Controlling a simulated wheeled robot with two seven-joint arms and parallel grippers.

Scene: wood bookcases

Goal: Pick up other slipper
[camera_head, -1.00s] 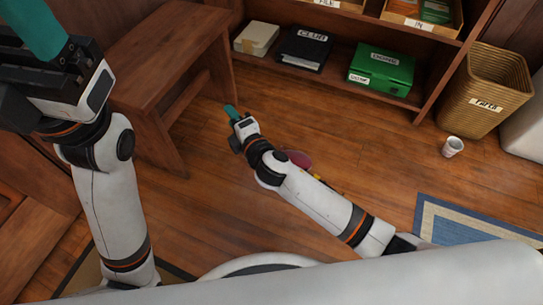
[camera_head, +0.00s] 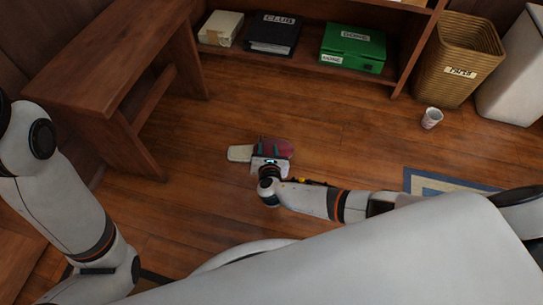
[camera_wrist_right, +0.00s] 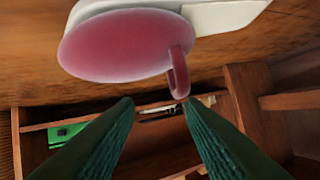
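A dark pink slipper piece (camera_head: 283,148) lies on the floor in the head view, and a whitish flat piece (camera_head: 240,153) lies at its left. In the right wrist view the pink oval (camera_wrist_right: 115,45) has a curled strap-like part, and the white piece (camera_wrist_right: 225,15) lies behind it. I cannot tell whether the two are one slipper. My right gripper (camera_head: 269,149) is over the near side of the pink piece. In the wrist view its teal fingers (camera_wrist_right: 158,102) are apart, with the pink part just beyond the tips. My left gripper is out of view; only its arm shows.
A wooden bench (camera_head: 110,60) stands at the left. A low bookcase (camera_head: 300,65) at the back holds a green box (camera_head: 352,48) and a black binder (camera_head: 273,33). A wicker basket (camera_head: 455,60), a cup (camera_head: 431,118) and a blue rug (camera_head: 440,183) are at the right.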

